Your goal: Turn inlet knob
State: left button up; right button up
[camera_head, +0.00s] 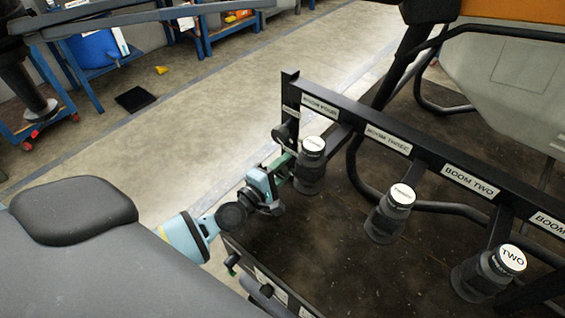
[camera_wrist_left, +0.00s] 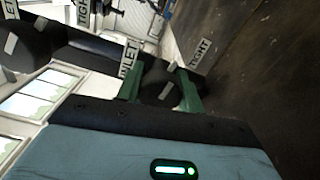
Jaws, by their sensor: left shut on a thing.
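My left gripper (camera_head: 283,162) comes in from the lower left in the head view, beside the valve at the left end of the black frame. In the left wrist view the green fingers of my left gripper (camera_wrist_left: 160,90) are shut on a round dark knob (camera_wrist_left: 161,89) with a pale mark on its face. A white label reading INLET (camera_wrist_left: 128,59) is just beside this knob. In the head view the fingers mostly hide what they hold. My right gripper is not in view.
Several capped valves line the frame, including one labelled TWO (camera_head: 489,273). Labels such as BOOM THREE (camera_head: 388,139) mark the black frame bar (camera_head: 420,165). In the left wrist view another dark knob (camera_wrist_left: 30,45) is at upper left. Open floor (camera_head: 150,150) lies beyond.

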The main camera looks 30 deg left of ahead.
pick_arm(q)
jog(key=m+p, duration=0.1)
jog(key=m, duration=0.2)
jog(key=shift+m, duration=0.4)
jog(key=shift+p, duration=0.3)
jog(key=shift+m, duration=0.3)
jog(key=o, duration=1)
jog(key=shift+s, duration=0.1)
